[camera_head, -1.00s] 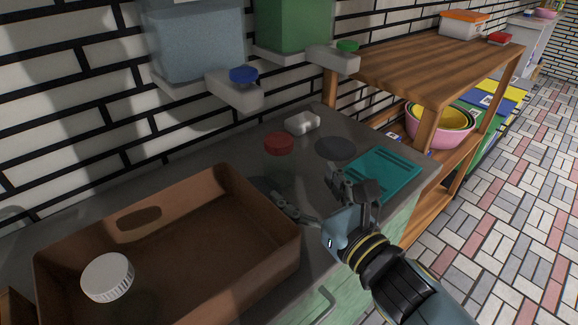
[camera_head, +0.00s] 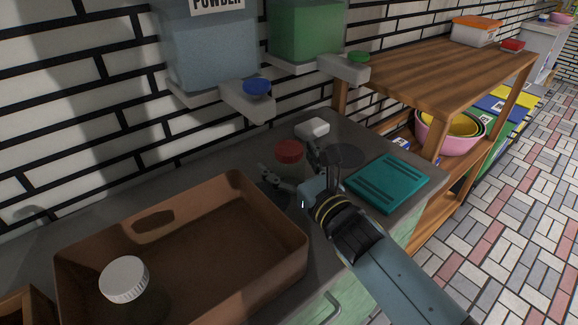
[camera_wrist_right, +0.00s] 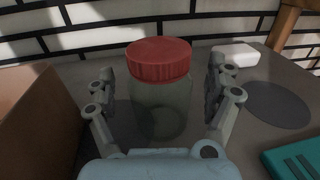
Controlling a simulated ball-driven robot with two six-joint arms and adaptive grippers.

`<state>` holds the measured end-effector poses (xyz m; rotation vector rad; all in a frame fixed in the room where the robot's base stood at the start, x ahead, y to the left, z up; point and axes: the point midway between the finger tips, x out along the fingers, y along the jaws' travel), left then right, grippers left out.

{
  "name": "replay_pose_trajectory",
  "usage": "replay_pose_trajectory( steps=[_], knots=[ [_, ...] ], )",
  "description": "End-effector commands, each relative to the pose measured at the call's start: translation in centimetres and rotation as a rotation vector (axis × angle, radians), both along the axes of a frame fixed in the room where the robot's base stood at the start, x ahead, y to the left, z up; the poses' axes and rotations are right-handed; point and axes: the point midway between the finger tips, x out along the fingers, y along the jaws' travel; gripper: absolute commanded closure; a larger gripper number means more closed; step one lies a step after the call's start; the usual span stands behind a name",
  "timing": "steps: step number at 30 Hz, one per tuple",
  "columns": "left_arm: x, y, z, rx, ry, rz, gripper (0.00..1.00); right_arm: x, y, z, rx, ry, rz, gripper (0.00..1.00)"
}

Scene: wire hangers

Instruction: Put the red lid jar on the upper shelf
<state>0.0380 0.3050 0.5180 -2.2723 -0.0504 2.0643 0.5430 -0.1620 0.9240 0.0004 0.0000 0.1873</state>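The red lid jar (camera_head: 289,157) stands upright on the grey counter, a clear jar with a red ribbed lid. In the right wrist view the jar (camera_wrist_right: 160,88) is between the fingers of my right gripper (camera_wrist_right: 168,102), with a gap visible on the right side. My right gripper (camera_head: 297,170) is open around the jar. The wooden shelf unit (camera_head: 440,62) stands to the right; its upper shelf holds an orange-lidded container (camera_head: 476,31) and a small red item (camera_head: 512,45) at the far end. My left gripper is not in view.
A brown tray (camera_head: 215,240) holds a white-lidded jar (camera_head: 124,280) at the left. A teal board (camera_head: 387,183) and a white block (camera_head: 312,128) lie near the gripper. Dispensers (camera_head: 205,50) hang above the counter. The near part of the upper shelf is clear.

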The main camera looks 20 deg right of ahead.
Motion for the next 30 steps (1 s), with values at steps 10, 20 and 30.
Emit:
replay_pose_trajectory(
  steps=[10,20,30],
  knots=[
    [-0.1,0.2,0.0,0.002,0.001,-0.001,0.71,0.0,0.0,0.0,0.0,0.0,0.0,0.59],
    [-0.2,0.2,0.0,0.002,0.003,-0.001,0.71,0.0,0.0,0.1,0.0,-0.002,0.0,0.85],
    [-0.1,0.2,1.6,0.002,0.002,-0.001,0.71,0.0,0.0,3.1,0.0,-0.004,0.0,0.85]
  ],
)
